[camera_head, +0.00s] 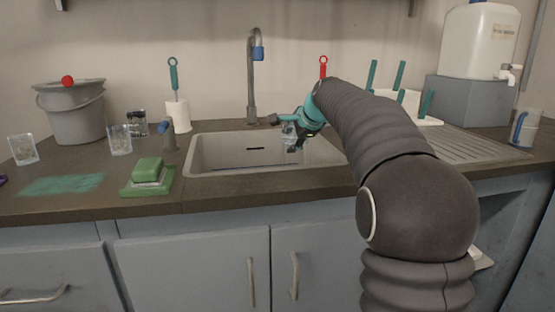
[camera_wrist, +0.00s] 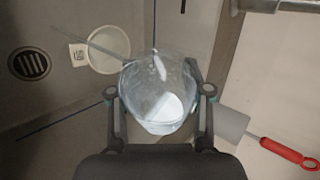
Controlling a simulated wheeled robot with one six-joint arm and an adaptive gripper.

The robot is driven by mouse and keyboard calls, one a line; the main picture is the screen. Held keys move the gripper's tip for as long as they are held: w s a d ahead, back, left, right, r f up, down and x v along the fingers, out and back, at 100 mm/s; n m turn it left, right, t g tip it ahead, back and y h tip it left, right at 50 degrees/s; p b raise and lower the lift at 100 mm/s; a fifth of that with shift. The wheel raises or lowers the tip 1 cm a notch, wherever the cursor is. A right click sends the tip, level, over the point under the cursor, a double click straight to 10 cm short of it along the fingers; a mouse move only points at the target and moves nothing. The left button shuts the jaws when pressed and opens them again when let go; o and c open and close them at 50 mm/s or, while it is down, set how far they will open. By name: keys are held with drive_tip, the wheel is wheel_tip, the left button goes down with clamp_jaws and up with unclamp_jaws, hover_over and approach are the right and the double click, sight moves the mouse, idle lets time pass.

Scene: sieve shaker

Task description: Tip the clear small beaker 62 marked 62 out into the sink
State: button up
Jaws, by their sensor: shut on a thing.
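My gripper (camera_head: 294,137) is over the right part of the sink (camera_head: 225,150) in the head view. It is shut on a clear small beaker (camera_head: 288,130). In the wrist view the beaker (camera_wrist: 157,105) sits between the two fingers, with a white patch inside or on it; I cannot tell whether that is contents or a label. No number is readable on it. The sink drain (camera_wrist: 29,64) shows at the left of the wrist view. The beaker's exact tilt is unclear.
The tap (camera_head: 252,80) stands behind the sink. Two other clear beakers (camera_head: 120,140) (camera_head: 22,149), a dark-lidded jar (camera_head: 137,123), a bucket (camera_head: 76,115) and a green sponge (camera_head: 148,170) are left of it. A round pale dish (camera_wrist: 108,48) and a red-handled tool (camera_wrist: 288,151) show in the wrist view.

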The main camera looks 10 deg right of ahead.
drive_tip(key=shift+s+a+r+n+t+h+b, duration=0.3)
drive_tip(key=shift+a+n+t+h+b, duration=0.1)
drive_tip(key=shift+a+h+b, duration=0.2)
idle(0.8)
drive_tip(key=shift+r+n+t+h+b, duration=0.25)
drive_tip(key=shift+n+t+h+b, duration=0.15)
drive_tip(key=shift+h+b, duration=0.1)
idle(0.8)
drive_tip(key=shift+d+m+g+y+p, duration=0.15)
drive_tip(key=shift+m+g+y+p, duration=0.15)
drive_tip(key=shift+p, duration=0.4)
drive_tip(key=shift+w+d+f+m+g+y+p, duration=0.35)
drive_tip(key=shift+d+m+g+y+p, duration=0.25)
drive_tip(key=shift+y+p, duration=0.25)
drive_tip(key=shift+f+p, duration=0.15)
drive_tip(key=shift+p, duration=0.35)
drive_tip(key=shift+s+a+f, duration=0.1)
drive_tip(key=shift+a+f, duration=0.05)
drive_tip(key=shift+y, duration=0.25)
drive_tip(key=shift+p, duration=0.5)
